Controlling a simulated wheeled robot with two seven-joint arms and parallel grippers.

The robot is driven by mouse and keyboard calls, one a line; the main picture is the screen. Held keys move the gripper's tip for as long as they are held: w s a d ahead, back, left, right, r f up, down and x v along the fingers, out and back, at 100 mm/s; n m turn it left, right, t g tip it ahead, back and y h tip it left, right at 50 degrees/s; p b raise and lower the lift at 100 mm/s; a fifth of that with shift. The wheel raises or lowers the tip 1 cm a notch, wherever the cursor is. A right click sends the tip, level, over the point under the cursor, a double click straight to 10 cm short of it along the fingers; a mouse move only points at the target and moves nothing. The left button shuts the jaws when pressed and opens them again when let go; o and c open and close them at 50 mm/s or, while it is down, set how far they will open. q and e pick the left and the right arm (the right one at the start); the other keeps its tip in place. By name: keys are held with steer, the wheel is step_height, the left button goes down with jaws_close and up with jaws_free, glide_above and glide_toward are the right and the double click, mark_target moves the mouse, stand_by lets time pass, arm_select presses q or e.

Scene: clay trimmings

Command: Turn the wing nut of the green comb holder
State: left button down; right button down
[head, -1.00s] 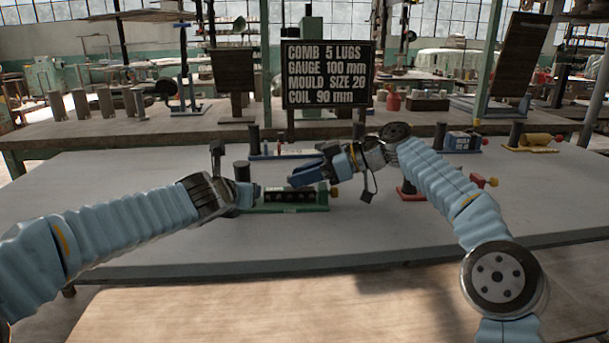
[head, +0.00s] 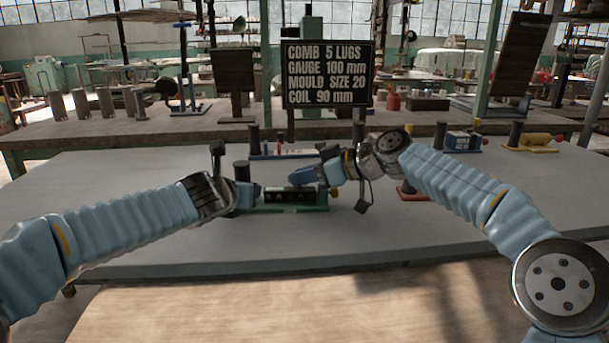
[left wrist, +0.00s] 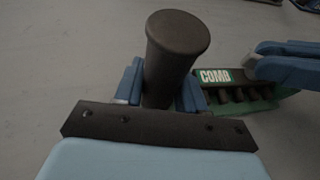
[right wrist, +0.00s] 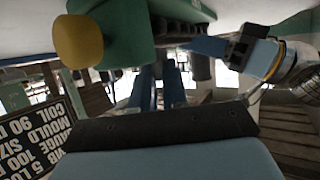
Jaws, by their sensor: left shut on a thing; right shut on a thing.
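The green comb holder (head: 290,209) stands on the grey table, with a dark row of slots and a yellow knob (head: 334,192) at its right end. Its COMB label (left wrist: 215,77) shows in the left wrist view. My left gripper (head: 247,190) is shut around the dark upright post (left wrist: 178,45) at the holder's left end. My right gripper (head: 304,177) is at the top of the holder. In the right wrist view, which is upside down, its blue fingers (right wrist: 157,88) close on a small part against the green body (right wrist: 125,20). The wing nut there is mostly hidden by the fingers.
A blue holder (head: 290,156) stands just behind. A red holder (head: 410,192) is to the right, partly behind my right arm. Another blue holder (head: 462,143) and a yellow one (head: 530,145) stand farther right. A lettered sign (head: 327,74) rises behind. The table front is clear.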

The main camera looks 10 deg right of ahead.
arm_select(q)
steer(key=shift+f, duration=0.25)
arm_select(e)
steer(key=m+t+h, duration=0.2)
steer(key=m, duration=0.1)
steer(key=a+m+t+h, duration=0.1)
steer(key=m+t+h, duration=0.1)
steer(key=shift+s, duration=0.4)
arm_select(q)
steer(key=shift+s+d+r, duration=0.1)
arm_select(e)
steer(key=shift+a+f+m+t+h, duration=0.15)
steer(key=shift+m+t+h, duration=0.25)
steer(key=shift+m+h, duration=0.45)
steer(key=shift+a+f+m+t+h, duration=0.15)
steer(key=shift+m+t+h, duration=0.25)
steer(key=shift+m+h, duration=0.4)
steer(key=shift+d+m+h, duration=0.15)
steer(key=shift+m+h, duration=0.1)
steer(key=shift+h, duration=0.2)
steer(key=shift+m+h, duration=0.3)
steer(key=c, duration=1.2)
jaws_free()
steer(key=shift+d+r, duration=0.1)
steer(key=shift+r, duration=0.1)
